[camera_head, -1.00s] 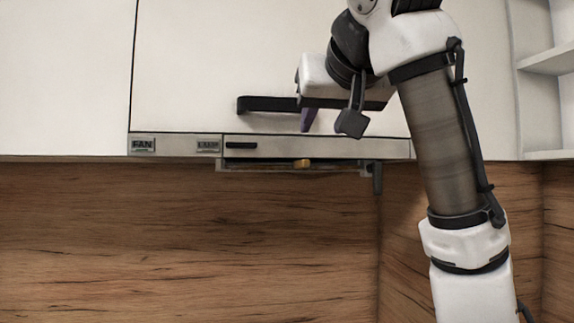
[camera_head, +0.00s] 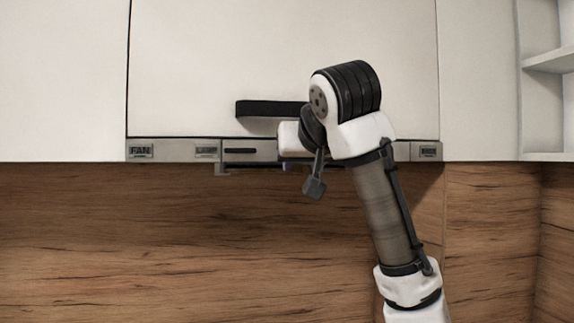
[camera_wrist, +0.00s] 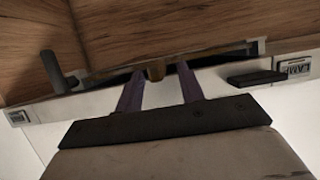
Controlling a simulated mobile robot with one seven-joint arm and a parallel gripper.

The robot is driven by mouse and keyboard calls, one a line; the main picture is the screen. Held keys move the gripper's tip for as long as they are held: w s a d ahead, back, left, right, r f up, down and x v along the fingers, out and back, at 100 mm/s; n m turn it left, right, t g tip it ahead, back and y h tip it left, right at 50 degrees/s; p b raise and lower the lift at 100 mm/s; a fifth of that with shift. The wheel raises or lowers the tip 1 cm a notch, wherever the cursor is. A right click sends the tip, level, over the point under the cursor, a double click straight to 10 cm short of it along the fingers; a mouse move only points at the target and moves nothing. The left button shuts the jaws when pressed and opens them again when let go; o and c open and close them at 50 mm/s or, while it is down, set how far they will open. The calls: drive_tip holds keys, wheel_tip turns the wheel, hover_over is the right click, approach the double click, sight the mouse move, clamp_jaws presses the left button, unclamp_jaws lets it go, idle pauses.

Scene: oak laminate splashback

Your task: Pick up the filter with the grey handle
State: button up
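A thin frame (camera_head: 222,169) shows under the lower edge of the range hood (camera_head: 175,150); my arm covers most of it. In the wrist view the slot (camera_wrist: 215,58) under the hood holds a small brown-yellow tab (camera_wrist: 155,71). A dark grey upright handle (camera_wrist: 58,72) stands at the slot's left end; the head view does not show it. No contact is clear.
A dark bar handle (camera_head: 270,108) is on the white cabinet door (camera_head: 200,60) above the hood. FAN (camera_head: 140,150) and lamp (camera_head: 206,150) switches sit on the hood front. Open shelves (camera_head: 548,80) are at right. The space before the wooden splashback (camera_head: 180,240) is clear.

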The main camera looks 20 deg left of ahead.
clamp_jaws()
drive_tip(key=shift+w+r, duration=0.1)
idle(0.6)
